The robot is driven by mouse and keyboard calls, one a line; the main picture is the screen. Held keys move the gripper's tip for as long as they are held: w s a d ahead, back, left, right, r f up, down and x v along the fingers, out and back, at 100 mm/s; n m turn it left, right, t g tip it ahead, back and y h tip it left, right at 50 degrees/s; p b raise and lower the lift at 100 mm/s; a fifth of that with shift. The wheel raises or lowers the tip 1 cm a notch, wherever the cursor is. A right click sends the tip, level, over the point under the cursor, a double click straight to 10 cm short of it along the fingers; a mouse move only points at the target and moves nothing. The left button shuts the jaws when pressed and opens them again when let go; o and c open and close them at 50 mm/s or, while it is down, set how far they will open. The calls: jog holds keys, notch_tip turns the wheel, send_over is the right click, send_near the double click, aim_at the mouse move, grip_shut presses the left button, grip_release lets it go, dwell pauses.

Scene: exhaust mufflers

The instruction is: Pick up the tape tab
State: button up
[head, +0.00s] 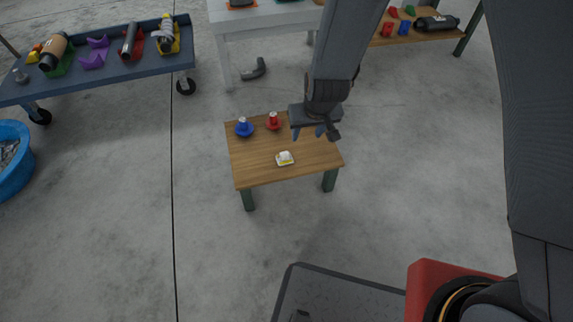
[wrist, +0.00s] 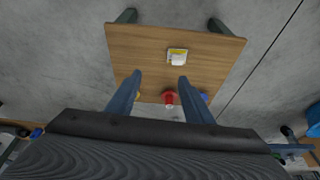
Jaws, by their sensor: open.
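The tape tab (head: 285,157) is a small white piece with a yellow edge.
A blue-based piece (head: 244,128) and a red-based piece (head: 273,122) stand on the table's far side. A yellow bit (wrist: 138,96) shows beside my left finger in the wrist view. A blue cart (head: 110,72) stands at the far left. The table around the tab is clear.

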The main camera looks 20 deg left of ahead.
jog(key=n+b, duration=0.1)
jog(key=b, duration=0.3)
send_over(285, 155)
jog(key=s+d, duration=0.2)
notch_tip(285, 155, down, 10)
jog(key=b+x, duration=0.1)
jog(key=x, duration=0.1)
jog(key=b+x, duration=0.1)
jog(key=x, duration=0.2)
jog(key=b+x, duration=0.1)
jog(key=x, duration=0.1)
jog(key=shift+w+a+f+b, duration=0.15)
jog(key=shift+a+f+b, duration=0.15)
jog(key=shift+a+b, duration=0.1)
jog(key=c, duration=1.1)
